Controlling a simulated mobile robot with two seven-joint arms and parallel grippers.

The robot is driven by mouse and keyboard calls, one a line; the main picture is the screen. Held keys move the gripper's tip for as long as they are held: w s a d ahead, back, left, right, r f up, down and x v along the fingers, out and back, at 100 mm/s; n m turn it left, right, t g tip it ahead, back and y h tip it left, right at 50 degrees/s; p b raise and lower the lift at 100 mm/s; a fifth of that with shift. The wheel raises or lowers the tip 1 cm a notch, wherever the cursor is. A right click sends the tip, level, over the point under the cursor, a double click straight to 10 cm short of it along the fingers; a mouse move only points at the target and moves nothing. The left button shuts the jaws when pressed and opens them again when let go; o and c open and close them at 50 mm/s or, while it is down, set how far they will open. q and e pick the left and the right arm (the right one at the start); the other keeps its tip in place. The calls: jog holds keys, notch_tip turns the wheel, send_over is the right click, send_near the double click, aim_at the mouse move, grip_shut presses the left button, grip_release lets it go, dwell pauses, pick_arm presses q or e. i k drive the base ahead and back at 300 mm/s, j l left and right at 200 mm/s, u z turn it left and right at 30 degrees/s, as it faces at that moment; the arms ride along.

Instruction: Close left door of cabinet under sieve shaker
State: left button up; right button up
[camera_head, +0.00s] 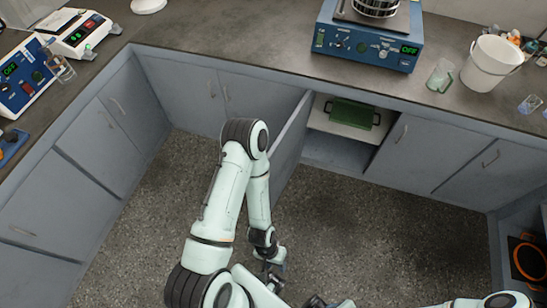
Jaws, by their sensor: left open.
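The sieve shaker (368,35) is a blue box with a metal sieve on top, standing on the counter at the back. In the cabinet under it, the left door (289,146) stands swung out into the room, seen nearly edge-on. The right door (407,150) is shut. My left arm reaches up left of the open door, bends at the elbow and comes back down. My left gripper (271,272) is open and low in the picture, below the door's near end, apparently empty. The arm hides part of the door. My right arm shows only at the bottom edge; its gripper is unclear.
A green tray (352,115) lies on the shelf (344,131) inside the open cabinet. A white bucket (491,63) and a glass beaker (440,76) stand on the counter at right. Shut grey cabinets line the left side. The speckled floor (375,225) is clear in the middle.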

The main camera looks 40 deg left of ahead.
aim_at(285, 154)
jog(key=k+j, duration=0.1)
jog(key=j, duration=0.25)
jog(key=j+z, duration=0.1)
jog(key=j, duration=0.25)
jog(key=k+j, duration=0.15)
jog(key=j, duration=0.15)
jog(key=i+j+z, duration=0.1)
jog(key=j, duration=1.25)
jog(key=k+j+z, duration=0.1)
jog(key=j+z, duration=0.15)
jog(key=z, duration=0.2)
jog(key=i+j+z, duration=0.1)
jog(key=z, duration=0.3)
